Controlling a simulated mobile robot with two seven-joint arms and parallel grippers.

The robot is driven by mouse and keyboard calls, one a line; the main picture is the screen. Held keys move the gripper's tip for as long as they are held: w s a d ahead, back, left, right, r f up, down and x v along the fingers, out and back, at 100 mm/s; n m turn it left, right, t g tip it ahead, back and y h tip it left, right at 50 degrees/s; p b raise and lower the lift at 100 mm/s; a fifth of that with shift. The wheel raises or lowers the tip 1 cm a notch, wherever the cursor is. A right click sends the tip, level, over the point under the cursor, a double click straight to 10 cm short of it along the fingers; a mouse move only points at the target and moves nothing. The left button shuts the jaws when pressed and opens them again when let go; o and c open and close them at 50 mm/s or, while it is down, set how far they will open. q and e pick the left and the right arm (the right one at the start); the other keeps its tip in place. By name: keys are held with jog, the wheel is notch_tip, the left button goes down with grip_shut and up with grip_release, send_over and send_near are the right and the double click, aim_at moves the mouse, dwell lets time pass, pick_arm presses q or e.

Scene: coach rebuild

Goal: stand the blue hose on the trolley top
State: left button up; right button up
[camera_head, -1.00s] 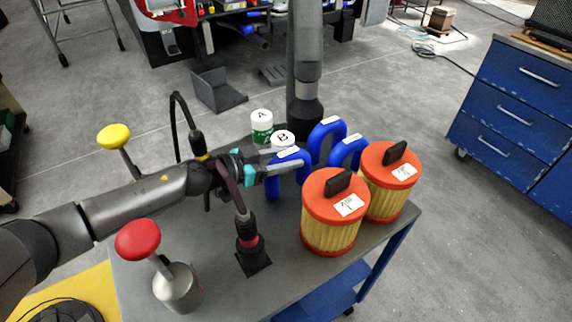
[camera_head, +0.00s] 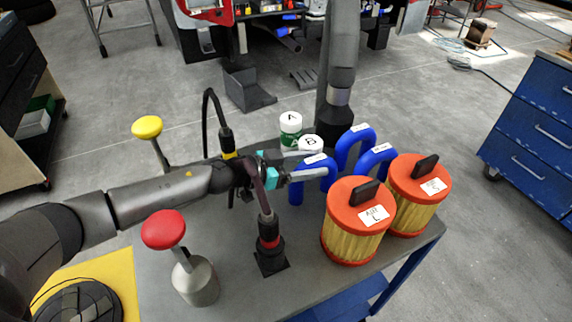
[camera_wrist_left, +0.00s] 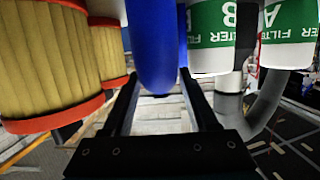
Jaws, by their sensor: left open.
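Three blue U-shaped hoses with white labels stand on the grey trolley top (camera_head: 235,285): a near one (camera_head: 297,190), one behind (camera_head: 355,138) and one to the right (camera_head: 380,160). The labels are too small to read. My left gripper (camera_head: 292,166) is open at the near hose, its grey fingers reaching to the upper part. In the left wrist view a blue hose (camera_wrist_left: 153,45) stands large at the open fingers (camera_wrist_left: 160,95). I cannot tell whether they touch it. My right gripper is not in view.
Two orange-capped yellow filters (camera_head: 357,240) (camera_head: 415,205) stand right of the hoses. White-green canisters A (camera_head: 291,130) and B (camera_head: 312,143) stand behind. A red-knobbed can (camera_head: 196,282) and a dark stand (camera_head: 270,262) are nearer.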

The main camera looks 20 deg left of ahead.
pick_arm(q)
jog(key=v, duration=1.1)
jog(key=shift+s+r, duration=0.15)
